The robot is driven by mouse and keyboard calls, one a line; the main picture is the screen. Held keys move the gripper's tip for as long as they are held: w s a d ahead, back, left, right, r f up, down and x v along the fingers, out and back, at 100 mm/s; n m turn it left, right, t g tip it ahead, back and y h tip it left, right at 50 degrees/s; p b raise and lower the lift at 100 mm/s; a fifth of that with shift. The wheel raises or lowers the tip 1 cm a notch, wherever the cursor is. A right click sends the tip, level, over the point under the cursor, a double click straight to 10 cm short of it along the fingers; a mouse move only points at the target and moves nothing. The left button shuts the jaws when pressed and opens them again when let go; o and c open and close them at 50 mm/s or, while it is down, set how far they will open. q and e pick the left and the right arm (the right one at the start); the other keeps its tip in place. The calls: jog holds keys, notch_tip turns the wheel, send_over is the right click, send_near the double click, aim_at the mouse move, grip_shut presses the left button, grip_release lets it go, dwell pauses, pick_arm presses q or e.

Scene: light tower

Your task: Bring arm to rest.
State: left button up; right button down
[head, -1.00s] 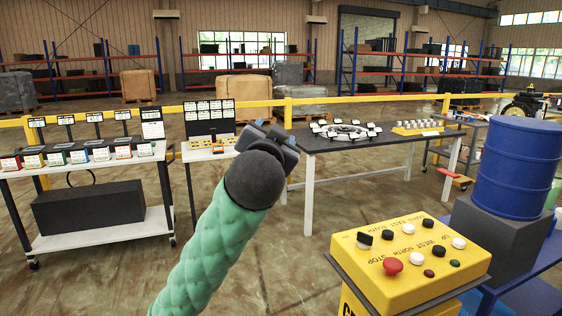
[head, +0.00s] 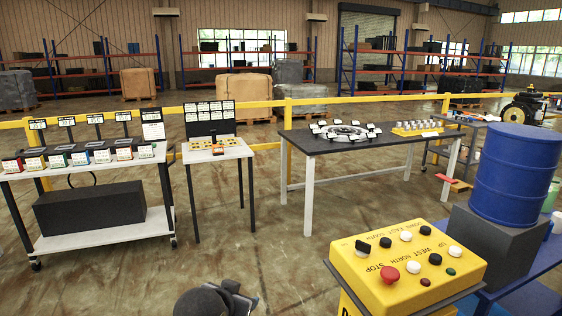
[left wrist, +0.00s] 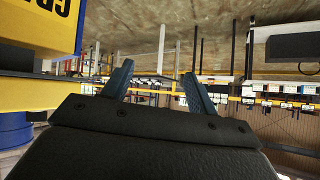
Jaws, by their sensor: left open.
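My left gripper (head: 232,292) shows only in part at the bottom edge of the head view, low and to the left of the yellow control box. In the left wrist view its two dark blue fingers (left wrist: 158,86) stand apart with nothing between them. It is open and empty, and touches nothing that I can see. Most of my left arm is out of the head view. My right gripper is in neither view.
A yellow control box (head: 450,252) with several buttons stands at the front right, beside a blue drum (head: 514,175). A white cart (head: 100,232), a small white table (head: 243,150) and a dark-topped table (head: 330,145) stand behind. The floor between is clear.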

pick_arm(q)
jog(key=s+a+f+n+g+p, duration=0.1)
jog(key=s+a+f+g, duration=0.1)
jog(key=s+f, duration=0.55)
jog(key=s+a+f+n+g+p, duration=0.1)
jog(key=s+a+f+g, duration=0.1)
jog(key=s+f, duration=0.6)
jog(key=s+f+g, duration=0.2)
jog(key=s+f, duration=0.3)
jog(key=s, duration=0.2)
jog(key=s+f+g+p, duration=0.1)
jog(key=s+f, duration=0.4)
jog(key=s, duration=0.3)
jog(key=shift+f+g+y, duration=0.15)
jog(key=shift+g+y, duration=0.25)
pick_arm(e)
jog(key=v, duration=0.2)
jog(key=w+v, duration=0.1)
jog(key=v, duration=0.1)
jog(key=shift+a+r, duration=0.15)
